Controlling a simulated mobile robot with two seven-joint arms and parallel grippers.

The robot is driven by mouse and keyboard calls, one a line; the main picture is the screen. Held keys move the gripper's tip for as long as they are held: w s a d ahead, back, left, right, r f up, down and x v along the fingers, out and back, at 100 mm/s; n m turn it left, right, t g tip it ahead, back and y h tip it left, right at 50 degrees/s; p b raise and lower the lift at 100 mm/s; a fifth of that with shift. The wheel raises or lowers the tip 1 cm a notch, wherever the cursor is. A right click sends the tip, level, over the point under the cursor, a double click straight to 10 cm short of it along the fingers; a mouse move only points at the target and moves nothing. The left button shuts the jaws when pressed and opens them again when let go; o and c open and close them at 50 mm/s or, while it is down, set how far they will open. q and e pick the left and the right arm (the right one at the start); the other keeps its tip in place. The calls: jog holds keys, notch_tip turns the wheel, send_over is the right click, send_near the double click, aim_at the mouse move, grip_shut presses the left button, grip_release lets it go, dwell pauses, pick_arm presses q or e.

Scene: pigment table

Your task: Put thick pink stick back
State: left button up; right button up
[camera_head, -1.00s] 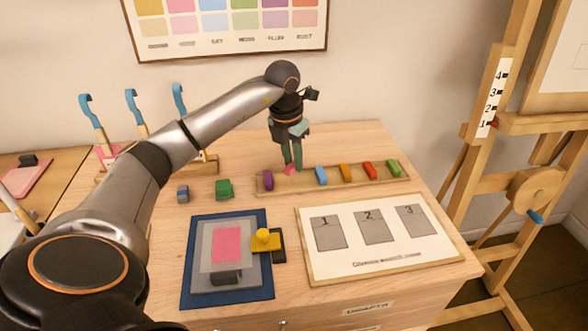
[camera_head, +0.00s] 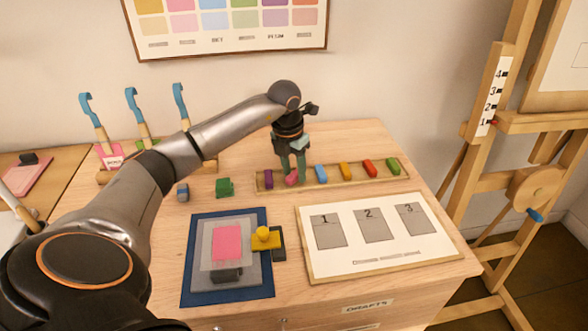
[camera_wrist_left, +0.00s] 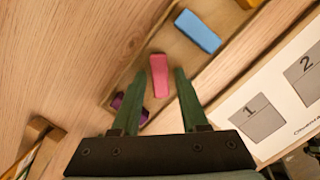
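The thick pink stick (camera_head: 291,178) lies in the long wooden tray (camera_head: 334,185), between the purple stick (camera_head: 268,179) and the blue stick (camera_head: 321,174). In the left wrist view the pink stick (camera_wrist_left: 159,75) sits between the two green fingers with a gap on each side. My left gripper (camera_head: 292,177) points down over the tray; its fingers are apart, and it is open. The purple stick (camera_wrist_left: 119,101) is partly hidden by a finger in the wrist view. My right gripper is out of view.
The tray also holds an orange (camera_head: 345,172), a red (camera_head: 369,168) and a green stick (camera_head: 392,166). A numbered board (camera_head: 440,249) lies in front. A blue mat (camera_head: 188,275) and a green block (camera_head: 224,187) are at left.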

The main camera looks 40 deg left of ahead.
aim_at(290, 178)
pick_arm(q)
jog(key=shift+o, duration=0.5)
jog(key=shift+r, duration=0.1)
jog(key=shift+r, duration=0.3)
notch_tip(290, 178, up, 12)
jog(key=s, duration=0.1)
jog(key=shift+s+f, duration=0.25)
jog(key=shift+s, duration=0.15)
jog(key=shift+d+f, duration=0.1)
jog(key=shift+d, duration=0.05)
